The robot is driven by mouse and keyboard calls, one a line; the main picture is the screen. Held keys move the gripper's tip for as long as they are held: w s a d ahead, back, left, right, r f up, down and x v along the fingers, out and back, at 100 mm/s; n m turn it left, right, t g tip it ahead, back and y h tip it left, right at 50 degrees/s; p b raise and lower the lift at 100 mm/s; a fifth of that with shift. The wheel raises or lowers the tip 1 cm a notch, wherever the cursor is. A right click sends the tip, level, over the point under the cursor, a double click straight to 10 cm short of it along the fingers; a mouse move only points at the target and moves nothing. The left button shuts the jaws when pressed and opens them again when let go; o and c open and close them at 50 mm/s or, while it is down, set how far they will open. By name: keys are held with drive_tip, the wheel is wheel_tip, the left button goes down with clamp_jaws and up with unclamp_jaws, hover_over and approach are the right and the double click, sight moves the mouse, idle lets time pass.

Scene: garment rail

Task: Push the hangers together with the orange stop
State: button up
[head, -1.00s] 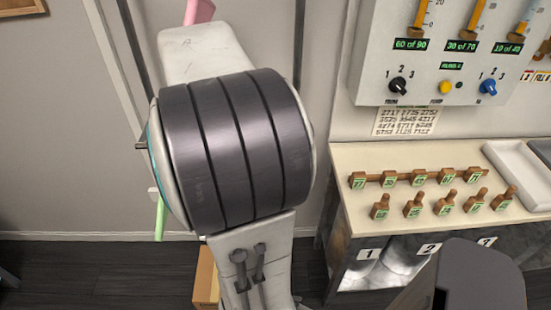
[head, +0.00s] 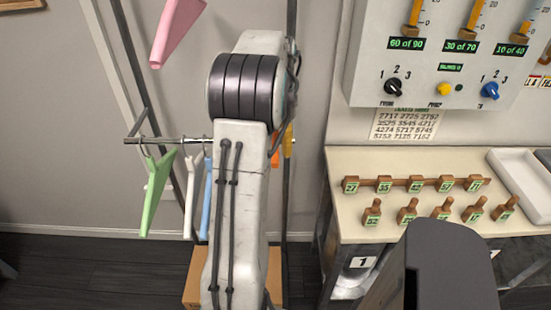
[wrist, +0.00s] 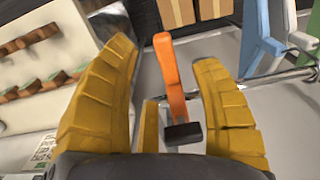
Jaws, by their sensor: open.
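The orange stop (wrist: 170,85), with a dark block at one end, shows between my gripper's (wrist: 164,56) two yellow fingers in the wrist view. The fingers are open, with visible gaps on both sides of it. In the head view only a sliver of the orange stop (head: 275,152) shows beside my arm, near a yellow finger. The green hanger (head: 154,195), white hanger (head: 189,195) and blue hanger (head: 206,198) hang spaced along the metal rail (head: 175,140), left of my arm. The blue hanger (wrist: 261,42) also shows right of my gripper in the wrist view. My arm hides part of the rail.
A pink hanger-like piece (head: 176,32) hangs higher up at the left. A cardboard box (head: 194,280) stands on the floor below the rail. A bench (head: 350,160) with several wooden tagged pieces and a control panel (head: 365,75) stand at the right.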

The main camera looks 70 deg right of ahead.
drive_tip(key=shift+f, duration=2.85)
drive_tip(key=shift+o, duration=0.2)
drive_tip(key=shift+w, duration=0.1)
clamp_jaws()
